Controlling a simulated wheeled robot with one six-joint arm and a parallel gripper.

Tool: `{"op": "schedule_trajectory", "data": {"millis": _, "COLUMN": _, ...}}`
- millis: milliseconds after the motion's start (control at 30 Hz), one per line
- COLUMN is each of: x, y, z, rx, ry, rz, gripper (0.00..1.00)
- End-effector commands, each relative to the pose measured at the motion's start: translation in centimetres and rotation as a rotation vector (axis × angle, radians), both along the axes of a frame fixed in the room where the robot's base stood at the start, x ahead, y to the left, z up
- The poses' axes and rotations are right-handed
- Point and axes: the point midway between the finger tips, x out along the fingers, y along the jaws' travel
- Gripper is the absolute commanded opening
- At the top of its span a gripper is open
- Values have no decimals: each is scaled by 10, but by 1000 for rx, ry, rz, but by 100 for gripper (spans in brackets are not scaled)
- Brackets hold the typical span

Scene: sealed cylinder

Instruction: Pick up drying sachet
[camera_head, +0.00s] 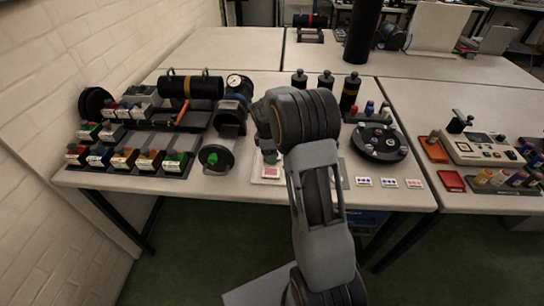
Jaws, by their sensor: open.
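A small white packet with red marking, which looks like a drying sachet (271,171), lies on a pale tray (258,180) near the table's front edge. My gripper (270,158) points down just above and behind it, open. The fingers are small and partly hidden by my wrist, so I cannot tell whether they touch the packet. Three flat cards lie in a row to the right: two with blue marks (363,182) (388,183) and one with red marks (414,184).
A black carousel (379,143) and three dark bottles (326,80) stand right and behind.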

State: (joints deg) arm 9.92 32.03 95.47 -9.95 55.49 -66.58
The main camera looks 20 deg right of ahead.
Motion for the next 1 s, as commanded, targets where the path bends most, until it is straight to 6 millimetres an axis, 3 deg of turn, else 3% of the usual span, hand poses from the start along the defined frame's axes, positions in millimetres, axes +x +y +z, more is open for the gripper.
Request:
{"op": "schedule_trajectory", "data": {"millis": 67, "x": 0, "y": 0, "z": 0, "rx": 0, "ry": 0, "rz": 0, "gripper": 60}}
{"op": "schedule_trajectory", "data": {"millis": 433, "x": 0, "y": 0, "z": 0, "rx": 0, "ry": 0, "rz": 0, "gripper": 24}}
{"op": "schedule_trajectory", "data": {"millis": 767, "x": 0, "y": 0, "z": 5, "rx": 0, "ry": -1, "rz": 0, "gripper": 24}}
{"op": "schedule_trajectory", "data": {"millis": 1000, "x": 1, "y": 0, "z": 32, "rx": -1, "ry": -4, "rz": 1, "gripper": 24}}
